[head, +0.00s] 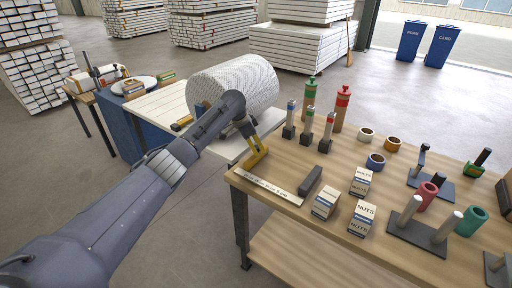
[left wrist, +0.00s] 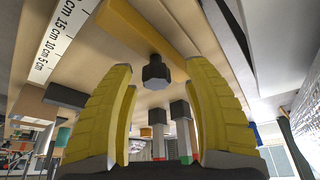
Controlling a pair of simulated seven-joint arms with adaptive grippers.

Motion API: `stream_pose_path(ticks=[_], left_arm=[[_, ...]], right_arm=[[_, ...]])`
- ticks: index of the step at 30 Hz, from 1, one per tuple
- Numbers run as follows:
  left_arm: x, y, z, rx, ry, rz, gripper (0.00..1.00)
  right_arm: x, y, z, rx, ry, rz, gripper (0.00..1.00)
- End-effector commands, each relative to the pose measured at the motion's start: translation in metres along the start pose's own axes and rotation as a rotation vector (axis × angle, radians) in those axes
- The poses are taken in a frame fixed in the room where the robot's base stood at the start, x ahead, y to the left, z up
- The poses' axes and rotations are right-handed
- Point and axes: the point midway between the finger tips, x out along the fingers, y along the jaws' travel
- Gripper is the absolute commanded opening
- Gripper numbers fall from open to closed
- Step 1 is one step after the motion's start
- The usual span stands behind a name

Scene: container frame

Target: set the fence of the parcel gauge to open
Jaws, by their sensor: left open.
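The parcel gauge lies at the left front corner of the wooden bench. It has a white ruler strip (head: 270,188), and a dark stop block (head: 311,180) sits at its right end. A yellow bar (head: 257,155), apparently the fence, lies across its left end. In the left wrist view I see the ruler (left wrist: 55,40), the yellow bar (left wrist: 135,28) and a dark knob (left wrist: 156,72) on the bar. My left gripper (left wrist: 157,110) is open, and the knob shows between its yellow fingers. I cannot tell whether they touch it. My right gripper is not in view.
White nuts and bolts boxes (head: 325,203) stand right of the gauge. Several upright tools (head: 307,123) and a red-topped bottle (head: 342,108) stand behind it. Tape rings (head: 376,160) and a peg stand (head: 420,234) are farther right. A big white roll (head: 240,82) lies behind my left arm.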

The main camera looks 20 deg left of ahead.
Motion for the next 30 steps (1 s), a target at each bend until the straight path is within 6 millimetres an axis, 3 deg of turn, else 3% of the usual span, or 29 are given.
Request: stream_pose_path(ticks=[8, 24, 30], left_arm=[[-0.005, 0.0, 0.0, 0.001, 0.0, 0.001, 0.51], [-0.09, -0.001, 0.0, 0.001, 0.0, -0.002, 0.51], [-0.111, 0.0, 0.0, 0.001, -0.001, 0.0, 0.51]], right_arm=[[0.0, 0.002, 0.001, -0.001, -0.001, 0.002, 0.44], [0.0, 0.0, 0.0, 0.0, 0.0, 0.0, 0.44], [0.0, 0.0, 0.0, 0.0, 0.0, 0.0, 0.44]])
